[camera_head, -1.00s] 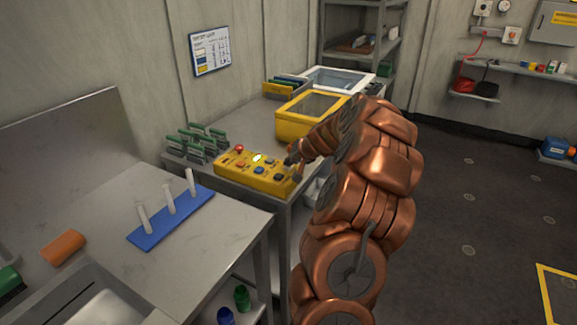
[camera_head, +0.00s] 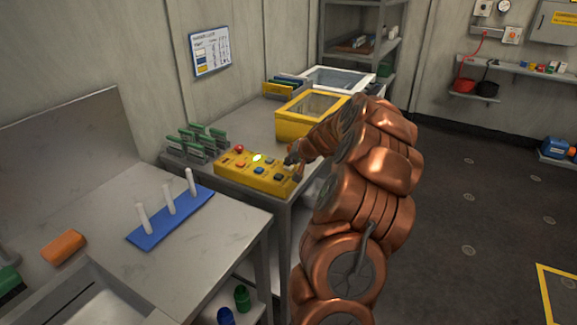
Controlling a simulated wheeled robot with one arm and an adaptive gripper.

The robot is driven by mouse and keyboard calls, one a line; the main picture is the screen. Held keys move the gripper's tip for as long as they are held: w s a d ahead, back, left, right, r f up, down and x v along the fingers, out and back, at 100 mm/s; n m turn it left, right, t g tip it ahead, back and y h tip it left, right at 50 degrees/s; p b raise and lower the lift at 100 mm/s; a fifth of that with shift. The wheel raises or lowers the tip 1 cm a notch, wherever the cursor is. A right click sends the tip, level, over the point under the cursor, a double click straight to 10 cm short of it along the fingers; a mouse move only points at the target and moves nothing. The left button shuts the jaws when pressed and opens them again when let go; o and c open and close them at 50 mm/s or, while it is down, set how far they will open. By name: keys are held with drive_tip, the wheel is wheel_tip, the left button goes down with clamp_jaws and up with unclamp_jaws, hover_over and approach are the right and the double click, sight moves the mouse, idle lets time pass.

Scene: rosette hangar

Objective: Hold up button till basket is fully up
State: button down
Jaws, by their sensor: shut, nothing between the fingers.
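A yellow control box (camera_head: 231,171) lies on the grey table at centre. Its top carries a red knob (camera_head: 239,149), a lit pale button (camera_head: 256,157) and several blue, orange and dark buttons. My gripper (camera_head: 291,160) is shut and empty at the box's right end, pointing down at its top. I cannot tell whether a fingertip touches a button, and the fingers hide part of that end. Which button is the up button cannot be read. No basket can be clearly made out; a yellow box with a clear lid (camera_head: 311,104) stands behind my gripper.
Green-topped racks (camera_head: 197,141) stand left of the control box. A blue peg board (camera_head: 172,217) with white pegs and an orange block (camera_head: 64,247) lie on the nearer bench. A white-framed bin (camera_head: 340,79) stands at the back. The floor at right is open.

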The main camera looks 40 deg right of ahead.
sight(290, 167)
idle(0.6)
drive_tip(key=shift+r+p, duration=0.35)
drive_tip(key=shift+r, duration=0.55)
drive_tip(key=shift+r+p, duration=1.05)
drive_tip(key=shift+r, duration=1.5)
